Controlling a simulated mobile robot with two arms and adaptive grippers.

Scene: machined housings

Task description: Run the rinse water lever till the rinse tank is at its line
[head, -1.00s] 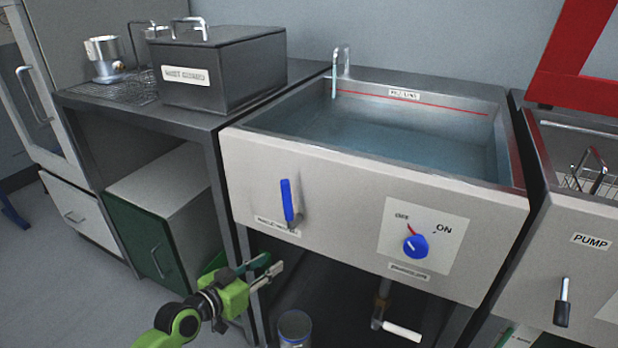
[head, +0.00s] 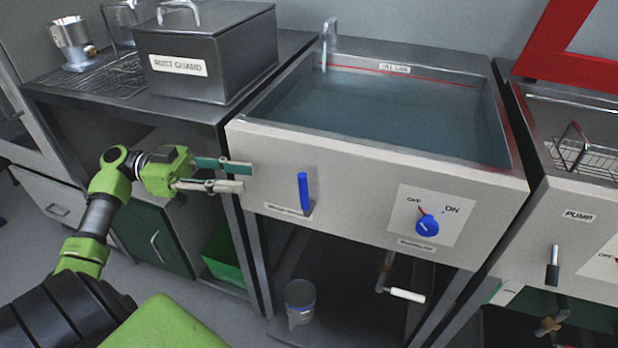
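The rinse tank (head: 262,108) holds blue water (head: 400,112). A red line with a fill line label (head: 394,68) runs along its back wall, and the water surface lies close under it. A bent tap (head: 329,42) stands at the back left; I cannot tell clearly whether water runs from it. The blue lever (head: 304,192) points upward on the tank's front panel above a label too blurred to read. My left gripper (head: 247,177) is open and empty, left of the lever and apart from it. My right gripper is not in view.
A dial (head: 427,225) marked OFF and ON sits right of the lever. A rust guard box (head: 208,62) stands left, a pump panel (head: 578,216) right.

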